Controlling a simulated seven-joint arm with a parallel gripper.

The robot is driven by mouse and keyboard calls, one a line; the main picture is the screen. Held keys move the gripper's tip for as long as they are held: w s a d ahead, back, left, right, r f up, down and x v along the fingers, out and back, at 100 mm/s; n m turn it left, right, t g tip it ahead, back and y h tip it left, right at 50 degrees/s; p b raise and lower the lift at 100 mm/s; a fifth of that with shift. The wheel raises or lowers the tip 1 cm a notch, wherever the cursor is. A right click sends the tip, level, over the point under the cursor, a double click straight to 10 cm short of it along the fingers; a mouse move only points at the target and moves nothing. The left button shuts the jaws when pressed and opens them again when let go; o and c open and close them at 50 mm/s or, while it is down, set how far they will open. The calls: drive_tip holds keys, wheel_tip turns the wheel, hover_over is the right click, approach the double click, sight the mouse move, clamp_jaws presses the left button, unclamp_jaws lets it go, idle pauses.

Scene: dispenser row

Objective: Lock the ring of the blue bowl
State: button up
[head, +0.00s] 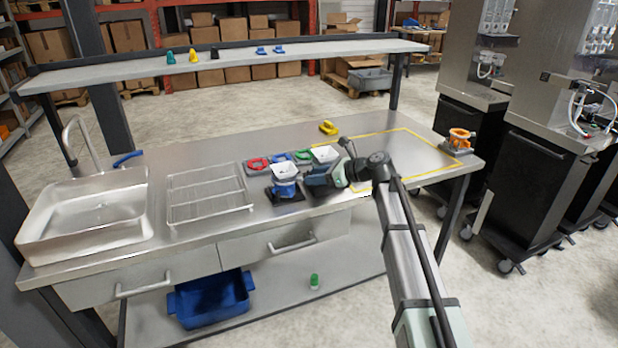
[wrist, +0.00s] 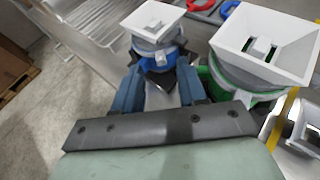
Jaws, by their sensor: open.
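The blue bowl (head: 286,187) stands upright on a dark base near the front edge of the steel table, with a white square funnel (head: 285,171) on top. In the wrist view its blue ring (wrist: 158,62) shows below the grey collar and white funnel. My gripper (head: 308,180) is just right of the bowl, low and level with its blue part. In the wrist view the open fingers (wrist: 158,78) point at the blue ring, one toward each side of it. Nothing is held. I cannot tell whether the fingertips touch the ring.
A green bowl with a white funnel (wrist: 266,45) stands close to the right finger. Red (head: 258,164), blue (head: 281,158) and green (head: 303,156) rings lie behind. A wire rack (head: 208,195) is left. A yellow-outlined area (head: 415,152) on the right is mostly clear.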

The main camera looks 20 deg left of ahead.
drive_tip(key=v, duration=1)
drive_tip(key=shift+d, duration=0.25)
drive_tip(key=shift+s+r, duration=0.1)
